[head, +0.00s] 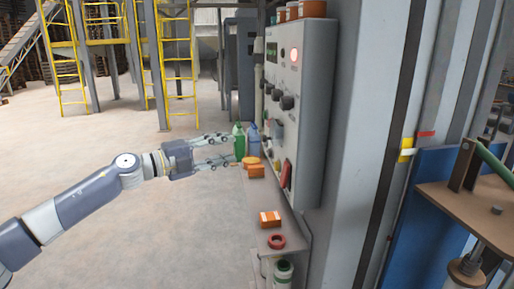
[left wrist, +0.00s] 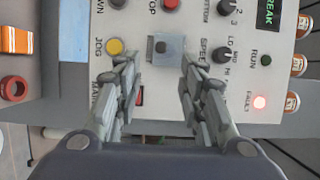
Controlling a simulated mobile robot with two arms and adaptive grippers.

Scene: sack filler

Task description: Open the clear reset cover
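The clear reset cover (left wrist: 174,58) is a pale, bluish see-through square on the grey control panel (left wrist: 225,95), with a dark button showing through it. It looks closed. In the head view it is a small pale box (head: 278,129) on the panel's face. My left gripper (left wrist: 160,68) is open and empty, its two fingers either side of the cover's lower part in the wrist view. Whether they touch it I cannot tell. In the head view my left gripper (head: 231,148) points right towards the panel. My right gripper is not in view.
A yellow button (left wrist: 115,46), a red button (left wrist: 171,4) and a knob (left wrist: 222,55) surround the cover. A fault lamp (left wrist: 260,102) glows red. A shelf (head: 262,222) below the panel holds an orange box (head: 270,219) and a red ring (head: 276,241). Bottles (head: 239,140) stand behind.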

